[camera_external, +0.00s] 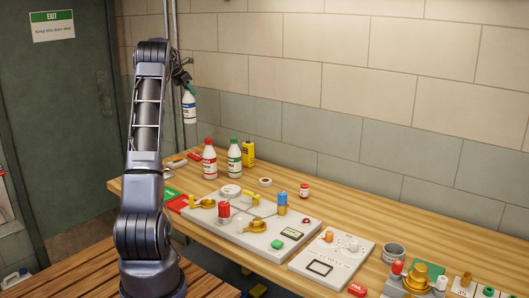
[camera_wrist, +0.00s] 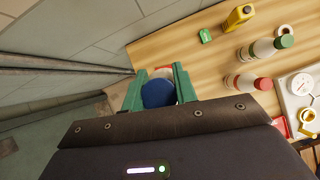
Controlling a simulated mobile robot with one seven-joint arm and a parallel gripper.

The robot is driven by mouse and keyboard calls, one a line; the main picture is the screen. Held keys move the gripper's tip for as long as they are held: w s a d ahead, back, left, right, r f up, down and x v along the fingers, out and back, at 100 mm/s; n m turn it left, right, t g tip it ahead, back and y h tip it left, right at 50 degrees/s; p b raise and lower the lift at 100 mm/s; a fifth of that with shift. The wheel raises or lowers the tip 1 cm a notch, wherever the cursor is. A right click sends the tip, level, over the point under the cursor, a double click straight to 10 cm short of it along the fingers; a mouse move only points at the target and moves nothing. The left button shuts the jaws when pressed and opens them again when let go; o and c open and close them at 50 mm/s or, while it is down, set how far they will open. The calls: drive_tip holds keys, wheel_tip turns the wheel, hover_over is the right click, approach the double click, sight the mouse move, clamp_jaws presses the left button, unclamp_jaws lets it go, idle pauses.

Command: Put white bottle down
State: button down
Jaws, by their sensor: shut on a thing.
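The white bottle (camera_external: 189,107) has a blue cap and a blue-marked label. It hangs roughly upright in the air, above the far left end of the wooden table (camera_external: 400,240). My gripper (camera_external: 186,82) is shut on it near the cap. In the wrist view the green fingers of my gripper (camera_wrist: 160,90) stand on both sides of the blue cap (camera_wrist: 157,94). The cap hides most of the bottle there.
A red-capped bottle (camera_external: 209,158), a green-capped bottle (camera_external: 234,158) and a yellow container (camera_external: 248,153) stand on the table. Small red and white items (camera_external: 177,162) lie near its left end. A valve panel (camera_external: 250,225) fills the middle. Vertical pipes (camera_external: 172,60) run beside the wall.

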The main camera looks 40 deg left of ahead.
drive_tip(key=shift+w+r, duration=0.1)
drive_tip(key=shift+r, duration=0.4)
wheel_tip(320, 180, down, 17)
drive_tip(key=w, duration=0.3)
idle(0.4)
drive_tip(key=shift+f, duration=0.7)
drive_tip(key=c, duration=1.1)
unclamp_jaws()
